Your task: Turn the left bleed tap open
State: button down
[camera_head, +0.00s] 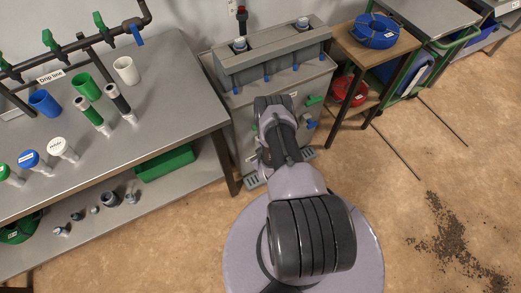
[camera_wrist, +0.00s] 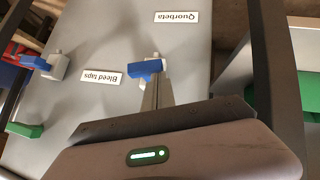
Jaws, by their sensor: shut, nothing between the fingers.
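The wrist view is upside down against the label text. It shows a blue-handled tap (camera_wrist: 143,68) on the grey panel beside the "Bleed taps" label (camera_wrist: 101,92); its handle lies roughly crosswise. By the text's direction this is the left tap. My gripper (camera_wrist: 156,78) is shut and empty, its fingertips at this handle and partly covering it. I cannot tell whether they touch. The other blue tap (camera_wrist: 38,62) is at the wrist view's left, and in the head view right of my arm (camera_head: 311,124). My arm hides the gripper in the head view.
A green handle (camera_wrist: 25,130) sits near the blue tap at the wrist view's left. A "Quorbeta" label (camera_wrist: 176,17) is on the panel. In the head view, a metal bench (camera_head: 175,95) stands left of the grey tank unit (camera_head: 225,100) and a wooden table (camera_head: 372,52) right of it.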

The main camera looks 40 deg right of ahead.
jog(key=shift+h, duration=0.3)
jog(key=shift+w+a+f+b, duration=0.1)
jog(key=shift+a+f+b, duration=0.2)
jog(key=shift+f, duration=0.45)
jog(key=shift+a+f+b, duration=0.1)
jog(key=shift+f+b, duration=0.35)
jog(key=shift+f, duration=0.3)
jog(key=shift+w+a+f+b, duration=0.1)
jog(key=shift+a+f+b, duration=0.2)
jog(key=shift+f, duration=0.45)
jog(key=shift+d, duration=0.1)
